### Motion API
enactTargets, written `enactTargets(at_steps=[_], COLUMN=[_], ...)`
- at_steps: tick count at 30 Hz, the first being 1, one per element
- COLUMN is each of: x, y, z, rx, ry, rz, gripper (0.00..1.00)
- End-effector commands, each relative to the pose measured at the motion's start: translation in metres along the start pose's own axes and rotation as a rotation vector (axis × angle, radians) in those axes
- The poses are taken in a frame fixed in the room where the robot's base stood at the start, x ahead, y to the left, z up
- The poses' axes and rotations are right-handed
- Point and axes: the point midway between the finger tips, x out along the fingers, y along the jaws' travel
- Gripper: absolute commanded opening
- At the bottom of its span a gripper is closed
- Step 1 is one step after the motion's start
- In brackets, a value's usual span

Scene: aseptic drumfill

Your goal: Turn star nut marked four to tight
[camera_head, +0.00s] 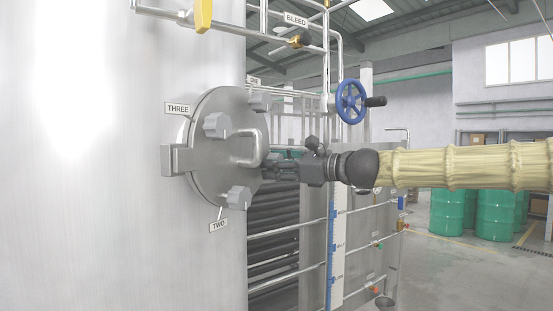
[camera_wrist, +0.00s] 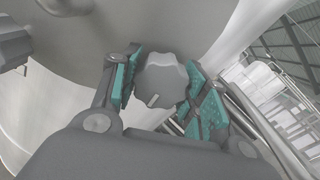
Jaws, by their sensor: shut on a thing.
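A round steel hatch cover (camera_head: 208,152) on the big tank has a bar handle and several grey star nuts around its rim. Tags mark nuts THREE (camera_head: 178,108) and TWO (camera_head: 217,226); another tag near the top right is partly hidden. My gripper (camera_head: 275,165) is at the cover's right edge. In the wrist view my gripper (camera_wrist: 160,88) has its teal-padded fingers on both sides of a grey star nut (camera_wrist: 160,75), shut on it. A light mark shows on the nut's face. I cannot read a FOUR tag in either view.
A blue handwheel (camera_head: 350,101) and steel pipes stand behind and above my arm. A BLEED tag (camera_head: 296,19) hangs on the upper pipe. The hatch's bar handle (camera_head: 243,148) is close left of my gripper. Green drums (camera_head: 447,210) stand far right on open floor.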

Motion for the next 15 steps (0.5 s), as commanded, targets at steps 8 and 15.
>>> enactTargets(at_steps=[8,15], x=[-0.0004,-0.0004], y=[-0.0004,-0.0001], z=[0.0003,-0.0004], rx=[0.101,0.126], ry=[0.000,0.000], rz=[-0.001,-0.001], gripper=[0.20,0.20])
